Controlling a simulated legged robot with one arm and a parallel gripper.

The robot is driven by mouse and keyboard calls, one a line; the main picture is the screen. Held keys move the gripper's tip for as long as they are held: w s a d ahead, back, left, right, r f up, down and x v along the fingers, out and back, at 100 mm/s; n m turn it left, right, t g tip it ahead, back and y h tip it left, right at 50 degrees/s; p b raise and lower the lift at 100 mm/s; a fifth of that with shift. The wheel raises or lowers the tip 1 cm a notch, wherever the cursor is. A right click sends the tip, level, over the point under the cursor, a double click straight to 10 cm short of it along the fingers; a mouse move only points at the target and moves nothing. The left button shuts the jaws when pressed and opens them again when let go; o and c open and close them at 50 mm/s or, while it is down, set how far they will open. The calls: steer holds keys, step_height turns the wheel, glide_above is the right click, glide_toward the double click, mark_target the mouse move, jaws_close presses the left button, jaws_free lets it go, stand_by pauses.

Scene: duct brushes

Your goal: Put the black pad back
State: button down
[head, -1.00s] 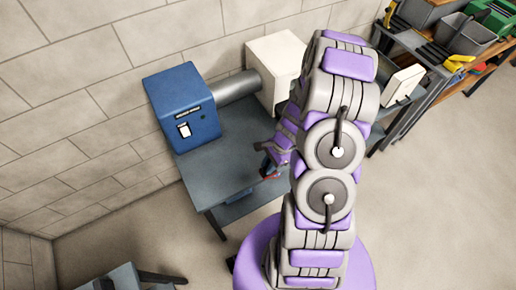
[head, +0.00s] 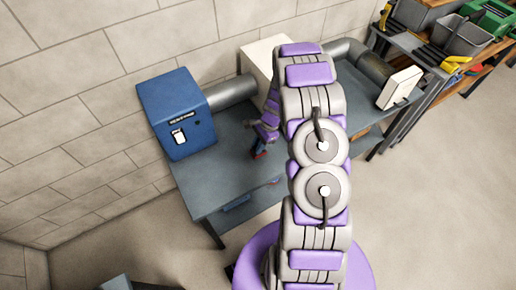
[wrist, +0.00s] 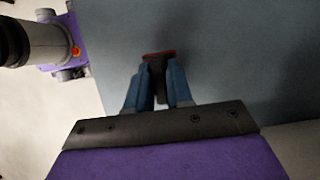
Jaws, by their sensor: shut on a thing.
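My gripper (head: 260,147) is over the grey-blue table (head: 215,185), right of the blue box. In the wrist view, the blue fingers of my gripper (wrist: 158,88) are shut on a dark piece (wrist: 157,68) with a reddish far edge. It may be the black pad, but most of it is hidden between the fingers. The reddish edge of this piece (head: 259,155) also shows as a small spot in the head view. I cannot tell if it touches the tabletop. No other black pad is clearly seen.
A blue box (head: 177,113) with a white label stands at the table's left, joined by a grey duct (head: 231,92) to a white box (head: 262,60) partly behind my arm. A white panel (head: 399,88) and shelves with bins (head: 462,35) are at the right. The table's front is clear.

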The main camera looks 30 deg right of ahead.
steer(key=shift+d+x, duration=0.25)
steer(key=shift+x, duration=0.85)
steer(key=shift+a, duration=0.15)
steer(key=c, duration=1)
jaws_free()
